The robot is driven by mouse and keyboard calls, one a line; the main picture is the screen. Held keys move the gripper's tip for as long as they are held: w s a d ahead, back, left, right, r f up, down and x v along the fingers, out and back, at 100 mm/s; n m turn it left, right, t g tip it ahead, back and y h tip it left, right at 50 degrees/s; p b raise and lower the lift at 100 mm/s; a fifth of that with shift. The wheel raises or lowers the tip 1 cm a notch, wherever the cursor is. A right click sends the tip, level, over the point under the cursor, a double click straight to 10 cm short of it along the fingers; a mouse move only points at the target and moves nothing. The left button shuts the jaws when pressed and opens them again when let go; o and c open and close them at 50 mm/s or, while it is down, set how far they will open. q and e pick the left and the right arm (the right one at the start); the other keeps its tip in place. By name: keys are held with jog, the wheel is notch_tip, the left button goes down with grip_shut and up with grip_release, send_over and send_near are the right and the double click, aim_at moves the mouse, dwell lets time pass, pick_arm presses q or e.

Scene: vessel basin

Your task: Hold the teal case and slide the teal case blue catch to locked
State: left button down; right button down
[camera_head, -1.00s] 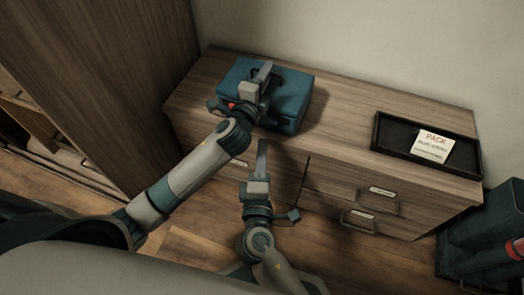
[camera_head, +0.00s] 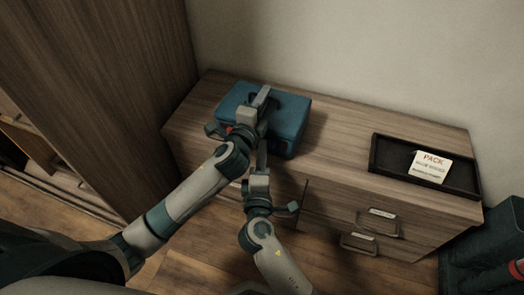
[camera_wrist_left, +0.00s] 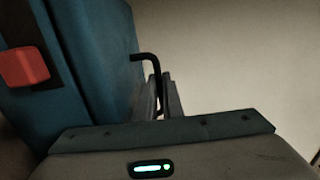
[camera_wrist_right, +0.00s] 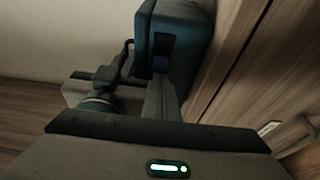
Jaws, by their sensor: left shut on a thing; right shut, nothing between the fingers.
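The teal case (camera_head: 290,122) stands on the wooden cabinet top. My left gripper (camera_head: 262,96) is shut on the case's black handle (camera_wrist_left: 148,58), at the top of the case in the head view. A red block (camera_wrist_left: 25,67) sits in a dark recess on the case in the left wrist view. My right gripper (camera_head: 262,148) is shut and empty, close to the case's front side. In the right wrist view its fingers (camera_wrist_right: 163,92) reach up to the case near a dark recess with a dim blue patch, likely the blue catch (camera_wrist_right: 161,55). Whether they touch is unclear.
A black tray (camera_head: 390,165) with a white PACK card (camera_head: 430,167) lies on the right of the cabinet top (camera_head: 335,150). Drawers with handles (camera_head: 378,223) face me below. A tall wooden wardrobe (camera_head: 110,90) stands at the left. A dark teal container (camera_head: 480,245) is at the lower right.

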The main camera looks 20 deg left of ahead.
aim_at(273, 147)
pick_arm(q)
jog(key=shift+f, duration=0.1)
pick_arm(e)
jog(key=shift+s+d, duration=0.1)
jog(key=shift+d, duration=1.4)
jog(key=shift+d, duration=0.1)
jog(key=v, duration=1)
jog(key=shift+s, duration=0.1)
pick_arm(q)
jog(key=c, duration=1.8)
grip_release()
jog(key=shift+s, duration=0.1)
